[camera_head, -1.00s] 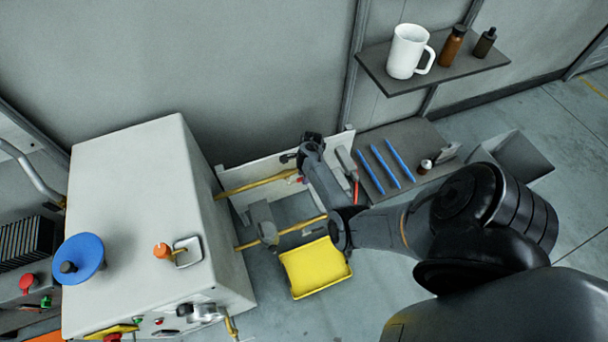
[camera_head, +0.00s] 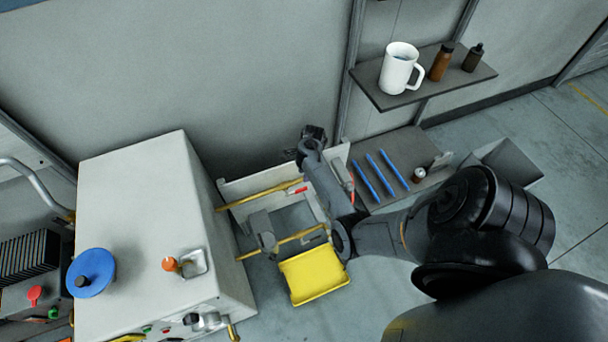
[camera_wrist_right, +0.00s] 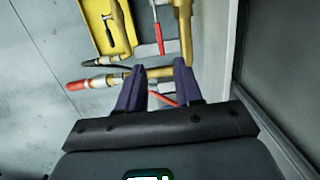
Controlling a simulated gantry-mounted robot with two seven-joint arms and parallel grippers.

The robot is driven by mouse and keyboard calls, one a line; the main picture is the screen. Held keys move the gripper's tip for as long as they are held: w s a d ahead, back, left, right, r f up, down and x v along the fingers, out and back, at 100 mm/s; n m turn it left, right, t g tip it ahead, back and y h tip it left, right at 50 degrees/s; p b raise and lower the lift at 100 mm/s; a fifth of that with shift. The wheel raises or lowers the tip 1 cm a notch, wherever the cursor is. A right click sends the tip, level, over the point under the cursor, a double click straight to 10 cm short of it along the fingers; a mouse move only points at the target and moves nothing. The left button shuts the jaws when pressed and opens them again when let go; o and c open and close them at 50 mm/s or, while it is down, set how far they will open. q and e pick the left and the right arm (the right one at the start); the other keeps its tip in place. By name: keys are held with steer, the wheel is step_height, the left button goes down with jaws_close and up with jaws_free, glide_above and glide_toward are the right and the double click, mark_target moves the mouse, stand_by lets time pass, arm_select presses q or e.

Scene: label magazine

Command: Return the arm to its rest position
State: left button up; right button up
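My right arm (camera_head: 375,238) reaches in from the lower right in the head view. Its gripper (camera_head: 308,136) is above the far edge of the pale open frame, close to the wall. In the right wrist view the two dark fingers of the right gripper (camera_wrist_right: 161,68) stand apart with a gap between them, and I see nothing held. Yellow bars, a red-and-white stick (camera_wrist_right: 98,82) and a red-handled tool (camera_wrist_right: 157,32) lie beyond the fingertips. My left arm and gripper are not in view.
A pale cabinet (camera_head: 140,200) stands left of the frame, and a yellow tray (camera_head: 313,271) is in front. A shelf with a white mug (camera_head: 398,70) is at upper right. Blue pens (camera_head: 379,174) lie on a dark lower shelf. The grey wall is close behind the gripper.

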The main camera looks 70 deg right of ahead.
steer(key=shift+r, duration=0.3)
steer(key=shift+s, duration=0.1)
